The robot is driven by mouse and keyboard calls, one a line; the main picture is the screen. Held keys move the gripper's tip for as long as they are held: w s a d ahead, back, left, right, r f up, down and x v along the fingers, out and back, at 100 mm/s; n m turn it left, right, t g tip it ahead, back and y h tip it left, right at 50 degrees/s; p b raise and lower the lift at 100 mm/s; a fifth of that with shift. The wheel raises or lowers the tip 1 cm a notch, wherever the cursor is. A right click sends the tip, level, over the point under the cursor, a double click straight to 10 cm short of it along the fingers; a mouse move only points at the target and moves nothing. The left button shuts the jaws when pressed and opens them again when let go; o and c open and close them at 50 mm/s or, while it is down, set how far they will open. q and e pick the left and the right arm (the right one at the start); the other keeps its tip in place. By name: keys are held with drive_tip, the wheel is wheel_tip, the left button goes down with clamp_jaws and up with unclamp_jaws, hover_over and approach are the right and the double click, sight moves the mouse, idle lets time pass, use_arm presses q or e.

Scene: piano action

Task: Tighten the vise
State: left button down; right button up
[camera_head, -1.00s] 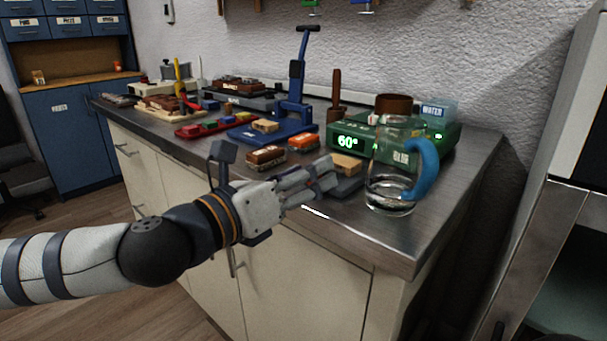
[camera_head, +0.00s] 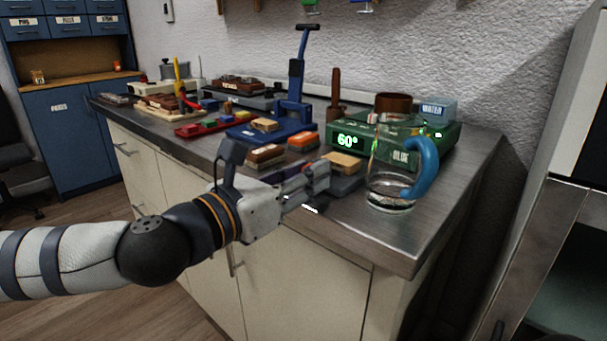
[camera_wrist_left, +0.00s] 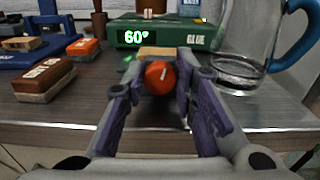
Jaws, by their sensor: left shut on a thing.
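The vise (camera_head: 346,184) appears to be the low grey block at the front of the counter, with a tan wooden piece (camera_head: 343,161) on top. The wooden piece also shows in the left wrist view (camera_wrist_left: 157,51). A round orange-red knob (camera_wrist_left: 160,77) with a white mark faces the wrist camera in front of it. My left gripper (camera_head: 322,174) is at the vise's front, shut on the knob, with a purple-padded finger on each side in the left wrist view (camera_wrist_left: 161,92). The fingers hide part of the vise. My right gripper is out of view.
A glass jug (camera_head: 388,190) with a blue handle stands close right of the vise. A green glue heater (camera_head: 362,143) showing 60° is behind. Brown-and-cream blocks (camera_head: 265,155) and a blue press (camera_head: 292,112) are left. The front right counter is clear.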

use_arm(q)
drive_tip(key=shift+m, duration=1.8)
drive_tip(key=c, duration=1.3)
unclamp_jaws()
drive_tip(key=v, duration=0.7)
drive_tip(key=shift+s+a, duration=0.1)
drive_tip(key=shift+s, duration=0.15)
